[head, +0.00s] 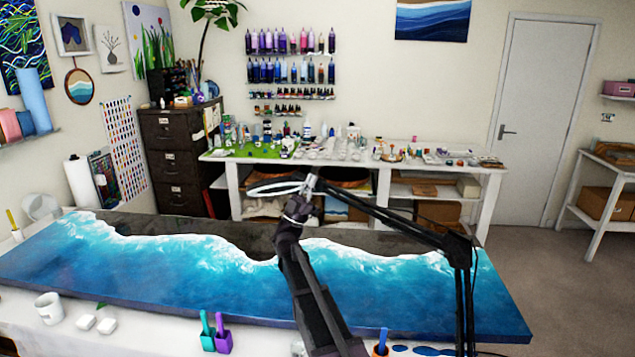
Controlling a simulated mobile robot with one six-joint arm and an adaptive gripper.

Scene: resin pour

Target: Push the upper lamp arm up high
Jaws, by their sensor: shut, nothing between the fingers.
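The desk lamp is black, with a vertical lower arm (464,295) at the right of the table. Its upper lamp arm (385,214) runs from the elbow joint (458,243) up and left at a shallow slope. The pale ring-shaped lamp head (268,189) is at its left end, above the table's back edge. My gripper (309,184) is shut and empty, and it overlaps the head end of the upper arm in the picture. I cannot tell whether it touches the lamp. The fingertips are small and partly merge with the lamp parts.
A blue and black resin tabletop (180,265) spans the front. A cluttered white bench (490,168) is behind. The air above the lamp arm looks free.

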